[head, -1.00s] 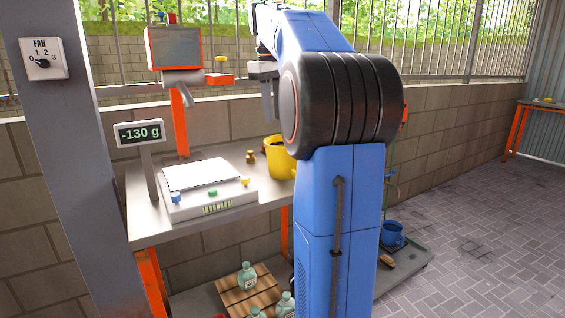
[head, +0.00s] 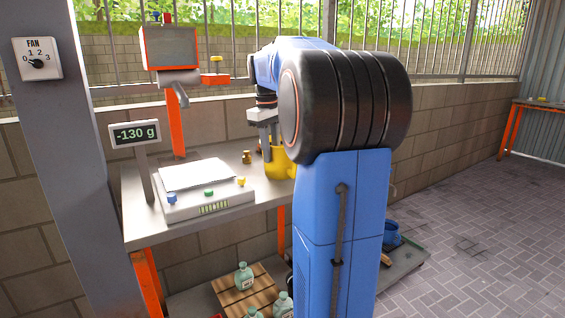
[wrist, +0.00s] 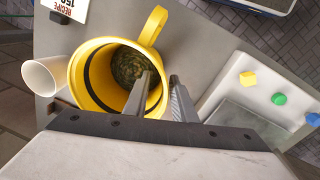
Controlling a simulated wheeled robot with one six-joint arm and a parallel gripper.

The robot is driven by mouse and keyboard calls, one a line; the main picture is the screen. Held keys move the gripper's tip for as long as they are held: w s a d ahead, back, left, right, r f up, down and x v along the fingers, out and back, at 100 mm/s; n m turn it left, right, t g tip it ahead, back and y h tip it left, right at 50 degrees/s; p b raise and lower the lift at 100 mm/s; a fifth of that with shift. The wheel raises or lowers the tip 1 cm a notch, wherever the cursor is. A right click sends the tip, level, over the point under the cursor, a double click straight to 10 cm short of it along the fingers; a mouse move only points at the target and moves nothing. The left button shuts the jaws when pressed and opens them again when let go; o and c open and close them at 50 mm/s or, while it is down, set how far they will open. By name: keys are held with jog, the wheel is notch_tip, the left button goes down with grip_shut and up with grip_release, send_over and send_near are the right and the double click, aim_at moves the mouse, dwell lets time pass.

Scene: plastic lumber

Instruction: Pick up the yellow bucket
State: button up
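The yellow bucket (head: 278,167) stands upright on the table, right of the scale and partly hidden behind my arm. In the wrist view the bucket (wrist: 91,63) is seen from above, with its handle at the top and dark greenish contents at the bottom. My gripper (head: 267,150) points down at the bucket's near left rim in the head view. In the wrist view my gripper (wrist: 162,80) is open. One finger is over the bucket's opening and the other is just outside its right wall. I cannot tell whether either touches the wall.
A scale (head: 205,195) with coloured knobs stands left of the bucket; its display (head: 136,133) reads -130 g. A white cup (wrist: 45,76) is close beside the bucket.

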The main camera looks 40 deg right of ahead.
aim_at(273, 177)
jog(key=shift+w+f, duration=0.1)
jog(key=shift+f, duration=1.7)
grip_shut()
jog(key=shift+r, duration=0.1)
